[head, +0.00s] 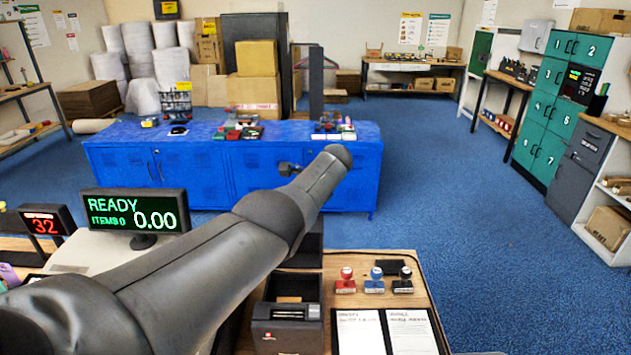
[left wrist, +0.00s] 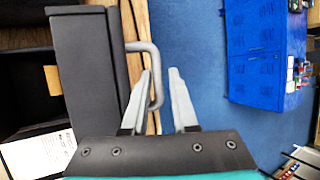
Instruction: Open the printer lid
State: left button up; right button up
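The black printer (head: 287,328) stands on the wooden counter at the bottom centre of the head view, its top open with a pale label inside. A dark panel (head: 306,250) behind it, partly hidden by my arm, looks like its raised lid. In the left wrist view the lid (left wrist: 85,75) is a dark slab with a grey bar handle (left wrist: 152,55) on its side. My left gripper (left wrist: 161,72) is open, its fingertips around or just beside the handle's lower part; contact is unclear. The head view hides this gripper behind my arm. My right gripper is not in view.
Red, blue and black stamps (head: 374,281) and two paper sheets (head: 385,332) sit right of the printer. A READY display (head: 135,212) stands to the left. A blue cabinet (head: 190,160) stands beyond the counter. The blue floor to the right is clear.

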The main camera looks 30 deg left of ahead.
pick_arm(q)
jog(key=p+v, duration=0.3)
jog(key=v, duration=0.3)
jog(key=shift+r+p, duration=0.1)
jog(key=shift+p, duration=0.25)
jog(key=v, duration=0.7)
jog(key=shift+d+r, duration=0.2)
jog(key=shift+r, duration=0.1)
jog(key=shift+s, duration=0.1)
